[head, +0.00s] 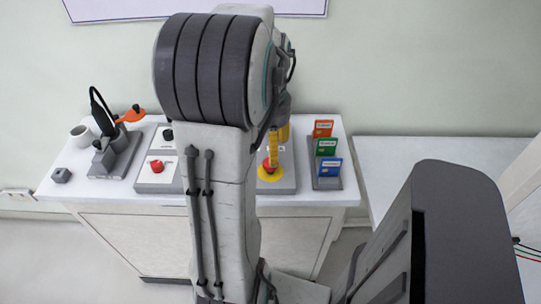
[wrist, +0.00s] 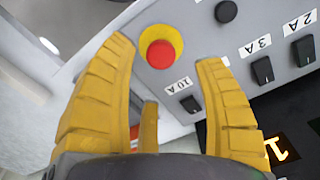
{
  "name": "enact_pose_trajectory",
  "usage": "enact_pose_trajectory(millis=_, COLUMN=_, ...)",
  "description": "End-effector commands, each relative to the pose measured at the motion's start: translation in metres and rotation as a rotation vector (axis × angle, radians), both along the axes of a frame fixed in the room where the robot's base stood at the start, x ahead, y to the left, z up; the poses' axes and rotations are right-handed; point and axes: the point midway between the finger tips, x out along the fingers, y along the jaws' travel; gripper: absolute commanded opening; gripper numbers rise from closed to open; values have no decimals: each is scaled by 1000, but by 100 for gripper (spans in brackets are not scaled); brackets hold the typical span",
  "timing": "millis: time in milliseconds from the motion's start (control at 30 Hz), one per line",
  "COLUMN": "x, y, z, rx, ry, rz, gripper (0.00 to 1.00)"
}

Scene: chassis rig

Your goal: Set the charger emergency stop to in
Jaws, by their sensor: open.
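A red mushroom button on a yellow disc (head: 269,172) sits on the grey panel right of my arm in the head view. The same red button in its yellow ring (wrist: 160,54) shows in the wrist view, at the panel's edge. I cannot tell whether it is pressed in or out. My gripper (wrist: 165,54) is open and empty, its yellow fingers spread to either side below the button, with a gap between the tips. In the head view my gripper (head: 279,137) is over the button's back side, partly hidden by my arm.
Near the button are a round black knob (wrist: 226,11), black switches marked 10A (wrist: 190,104), 3A (wrist: 262,70) and 2A, and an amber display (wrist: 277,149). Another red button (head: 156,166) is on the left panel. Coloured cards (head: 326,147) stand in a holder at right.

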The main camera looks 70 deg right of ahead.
Motion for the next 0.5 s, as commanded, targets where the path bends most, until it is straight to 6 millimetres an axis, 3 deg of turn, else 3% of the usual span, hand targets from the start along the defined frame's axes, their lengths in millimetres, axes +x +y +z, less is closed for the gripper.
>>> enact_pose_trajectory(millis=167, x=-2, y=-7, z=0, rx=0, ry=0, rz=-61, gripper=63)
enact_pose_trajectory(millis=500, x=-1, y=-6, z=-41, rx=3, ry=0, rz=-65, gripper=63)
